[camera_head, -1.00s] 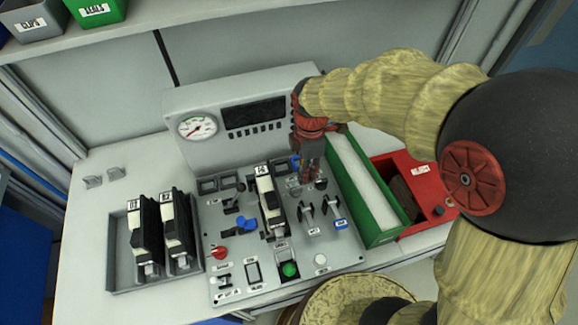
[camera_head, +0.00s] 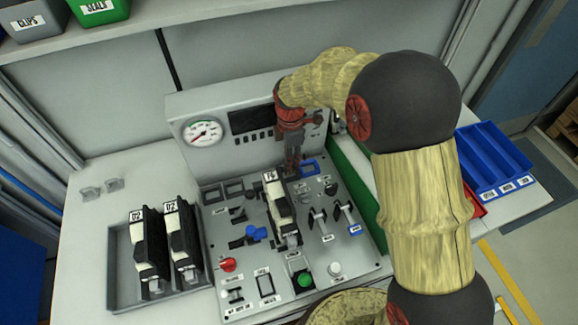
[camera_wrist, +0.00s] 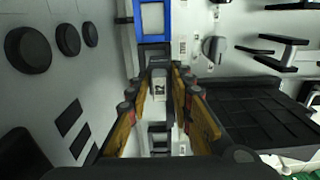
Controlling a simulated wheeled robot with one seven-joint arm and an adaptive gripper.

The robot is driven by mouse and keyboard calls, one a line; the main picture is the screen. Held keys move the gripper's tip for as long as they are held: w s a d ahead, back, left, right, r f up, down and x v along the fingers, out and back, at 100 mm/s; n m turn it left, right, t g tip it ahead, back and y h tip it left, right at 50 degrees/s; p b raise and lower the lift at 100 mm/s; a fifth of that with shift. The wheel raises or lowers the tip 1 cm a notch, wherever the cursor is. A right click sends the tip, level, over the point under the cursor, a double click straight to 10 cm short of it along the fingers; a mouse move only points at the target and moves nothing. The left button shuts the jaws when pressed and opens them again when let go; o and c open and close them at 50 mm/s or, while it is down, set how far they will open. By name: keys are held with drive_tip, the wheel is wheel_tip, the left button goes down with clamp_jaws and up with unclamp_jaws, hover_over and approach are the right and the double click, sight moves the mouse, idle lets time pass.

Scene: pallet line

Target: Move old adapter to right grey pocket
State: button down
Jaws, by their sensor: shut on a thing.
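The old adapter (camera_head: 283,208), black and pale with a small label on its back end, stands on the sloping console panel. My gripper (camera_head: 293,168) is at its back end with fingers pointing down. A grey tray (camera_head: 124,285) at the left holds two similar labelled adapters, a left one (camera_head: 148,250) and a right one (camera_head: 182,240). I cannot make out the divisions between its pockets.
The console (camera_head: 215,275) has a gauge (camera_head: 202,132), levers (camera_head: 318,222), a blue frame (camera_head: 309,168) and a green button (camera_head: 304,281) near the adapter. A blue divided bin (camera_head: 490,165) lies at the right, beyond my arm. Table left of the tray is clear.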

drive_tip(key=shift+w+a+f, duration=0.1)
drive_tip(key=shift+w+f, duration=0.2)
drive_tip(key=shift+f, duration=0.05)
wheel_tip(320, 180, down, 4)
drive_tip(key=shift+w+r+b, duration=0.15)
drive_tip(key=shift+r+b, duration=0.1)
drive_tip(key=shift+b, duration=0.4)
drive_tip(key=shift+r, duration=0.1)
drive_tip(key=c, duration=1.6)
unclamp_jaws()
wheel_tip(320, 180, up, 12)
drive_tip(key=p, duration=0.3)
drive_tip(key=shift+r, duration=0.1)
